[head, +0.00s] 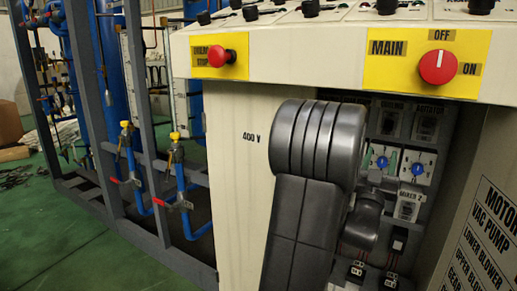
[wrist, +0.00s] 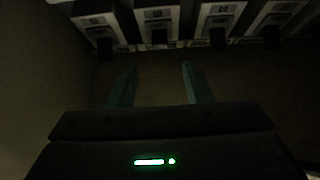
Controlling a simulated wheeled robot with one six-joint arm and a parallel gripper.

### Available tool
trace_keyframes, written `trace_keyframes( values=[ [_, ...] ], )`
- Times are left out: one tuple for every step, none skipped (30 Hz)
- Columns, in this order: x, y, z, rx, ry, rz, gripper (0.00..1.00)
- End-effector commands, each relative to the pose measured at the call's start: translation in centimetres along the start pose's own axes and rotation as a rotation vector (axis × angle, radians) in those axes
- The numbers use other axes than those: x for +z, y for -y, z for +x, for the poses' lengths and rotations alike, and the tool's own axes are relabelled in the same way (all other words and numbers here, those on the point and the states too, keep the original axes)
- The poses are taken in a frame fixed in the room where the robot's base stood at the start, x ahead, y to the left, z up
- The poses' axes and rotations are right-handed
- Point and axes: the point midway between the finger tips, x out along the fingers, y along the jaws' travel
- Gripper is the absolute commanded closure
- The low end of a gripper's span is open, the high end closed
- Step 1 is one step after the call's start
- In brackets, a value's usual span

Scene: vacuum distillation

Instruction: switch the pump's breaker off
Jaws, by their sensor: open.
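A row of several pale breakers with black levers (wrist: 157,20) crosses the top of the wrist view. Their labels are too dark to read, so I cannot tell which is the pump's. My gripper (wrist: 158,70) is open and empty, its two greenish fingers pointing at the row with a dark gap before it. Small breakers (head: 358,272) show low in that bay, partly behind my arm. A unit labelled MIXER 2 (head: 409,206) sits above them.
The cream cabinet (head: 228,150) has a red MAIN knob (head: 438,67) and a red stop button (head: 222,56) above the bay. Two blue knobs (head: 417,169) are inside. A panel with a motor list (head: 487,235) bounds the right. Blue pipework (head: 183,190) stands left.

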Motion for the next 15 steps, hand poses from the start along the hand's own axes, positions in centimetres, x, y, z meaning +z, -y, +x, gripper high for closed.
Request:
trace_keyframes(
  values=[
    [0.0, 0.0, 0.8, 0.001, -0.004, 0.0, 0.55],
    [0.0, 0.0, 1.4, 0.001, -0.004, 0.0, 0.55],
    [0.0, 0.0, 2.1, 0.001, -0.004, -0.001, 0.55],
    [0.0, 0.0, 2.6, 0.001, -0.004, -0.001, 0.55],
    [0.0, 0.0, 3.2, 0.001, -0.003, -0.001, 0.55],
    [0.0, 0.0, 3.9, 0.001, -0.003, -0.001, 0.55],
    [0.0, 0.0, 4.4, 0.001, -0.003, -0.001, 0.55],
    [0.0, -0.1, 5.0, 0.001, -0.003, -0.001, 0.55],
    [0.1, 0.0, 5.7, 0.001, -0.003, -0.001, 0.55],
    [0.1, 0.0, 6.2, 0.001, -0.003, -0.001, 0.55],
    [0.0, -0.1, 6.7, 0.001, -0.003, -0.001, 0.55],
    [0.0, -0.1, 7.4, 0.001, -0.003, -0.001, 0.55],
    [0.0, 0.0, 7.9, 0.001, -0.002, -0.001, 0.55],
    [0.0, 0.0, 8.4, 0.001, -0.003, -0.001, 0.55],
    [0.0, 0.0, 9.1, 0.001, -0.002, -0.001, 0.55]
  ],
)
